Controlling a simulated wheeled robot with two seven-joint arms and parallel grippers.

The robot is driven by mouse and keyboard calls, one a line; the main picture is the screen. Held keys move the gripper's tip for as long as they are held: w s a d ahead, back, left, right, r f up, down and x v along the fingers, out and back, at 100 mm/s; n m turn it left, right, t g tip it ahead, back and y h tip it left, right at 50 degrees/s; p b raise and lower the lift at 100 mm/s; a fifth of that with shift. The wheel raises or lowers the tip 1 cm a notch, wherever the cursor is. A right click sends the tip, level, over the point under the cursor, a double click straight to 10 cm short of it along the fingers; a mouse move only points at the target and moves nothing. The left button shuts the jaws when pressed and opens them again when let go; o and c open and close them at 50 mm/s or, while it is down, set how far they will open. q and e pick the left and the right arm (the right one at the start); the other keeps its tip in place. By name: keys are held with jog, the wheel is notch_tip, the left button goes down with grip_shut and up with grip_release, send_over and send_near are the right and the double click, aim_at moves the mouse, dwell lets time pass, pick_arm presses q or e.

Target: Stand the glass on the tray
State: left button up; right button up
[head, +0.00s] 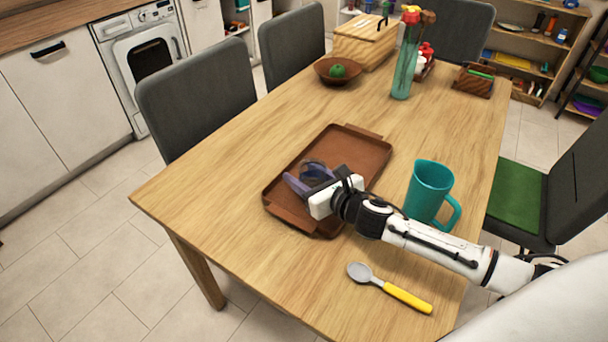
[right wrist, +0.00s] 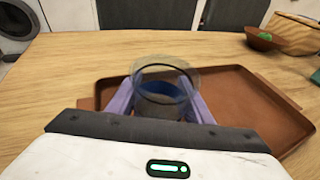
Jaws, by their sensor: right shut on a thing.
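The glass (head: 314,171) is a small, clear, bluish tumbler, upright over the left part of the brown tray. It also shows in the right wrist view (right wrist: 165,80). My right gripper (head: 300,184) has its purple fingers shut on the glass, one on each side. The tray (head: 358,149) is a brown rectangle with a raised rim and handles at its ends. The glass is low over the tray; I cannot tell whether its base touches, because the gripper hides it. My left gripper is not in view.
A teal mug (head: 428,190) stands right of the tray, close to my right arm. A spoon with a yellow handle (head: 407,297) lies at the front. A bowl (head: 338,71), a vase (head: 403,75) and a wooden box (head: 364,42) stand farther back. The tray's far half is clear.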

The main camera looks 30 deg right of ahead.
jog(key=shift+f, duration=0.1)
jog(key=o, duration=1.3)
jog(key=shift+c, duration=0.2)
jog(key=shift+r, duration=0.25)
jog(key=v, duration=1.2)
jog(key=shift+f, duration=0.1)
